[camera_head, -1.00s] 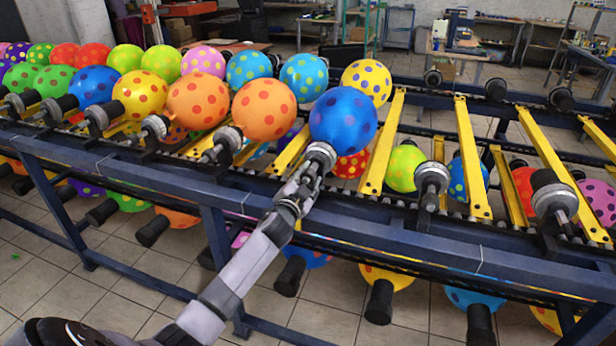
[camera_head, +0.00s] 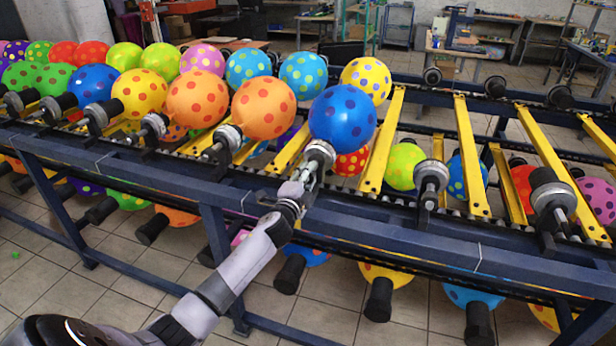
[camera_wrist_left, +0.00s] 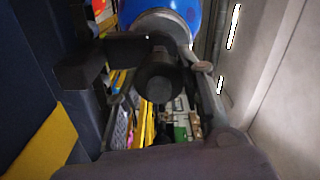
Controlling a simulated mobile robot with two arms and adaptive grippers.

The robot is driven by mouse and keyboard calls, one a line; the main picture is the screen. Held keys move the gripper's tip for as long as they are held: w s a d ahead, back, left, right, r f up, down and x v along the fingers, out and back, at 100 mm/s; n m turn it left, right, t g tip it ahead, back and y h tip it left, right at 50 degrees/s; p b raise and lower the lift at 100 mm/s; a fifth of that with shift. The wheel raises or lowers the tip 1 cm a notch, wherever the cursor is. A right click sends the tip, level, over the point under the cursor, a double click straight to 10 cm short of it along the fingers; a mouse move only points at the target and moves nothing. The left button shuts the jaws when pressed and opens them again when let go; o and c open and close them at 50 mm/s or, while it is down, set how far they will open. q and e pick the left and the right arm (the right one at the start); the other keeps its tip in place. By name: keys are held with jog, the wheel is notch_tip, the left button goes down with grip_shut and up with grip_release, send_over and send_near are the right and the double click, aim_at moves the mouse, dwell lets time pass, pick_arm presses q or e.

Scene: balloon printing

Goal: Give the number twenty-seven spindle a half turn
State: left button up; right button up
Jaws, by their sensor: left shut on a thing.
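A blue balloon with darker dots (camera_head: 342,117) sits on a spindle with a grey metal collar (camera_head: 319,153) at the near edge of the conveyor. My left gripper (camera_head: 308,177) is at the near end of this spindle, below the balloon. In the left wrist view, the fingers (camera_wrist_left: 157,84) are shut around the dark spindle end, with the collar (camera_wrist_left: 160,22) and the blue balloon (camera_wrist_left: 192,8) just beyond. I cannot read a number on the spindle. My right gripper is not in view.
A spindle with an orange balloon (camera_head: 263,108) stands to the left. Two bare spindles (camera_head: 431,176) (camera_head: 551,193) stand to the right. Yellow bars (camera_head: 380,145) cross the conveyor, and a dark blue rail (camera_head: 400,228) runs along its front. More balloons hang below.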

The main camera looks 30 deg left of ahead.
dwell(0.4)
pick_arm(q)
jog(key=o, duration=1.2)
jog(key=shift+s, duration=0.1)
jog(key=v, duration=1.1)
jog(key=shift+s+f, duration=0.1)
jog(key=shift+s, duration=0.3)
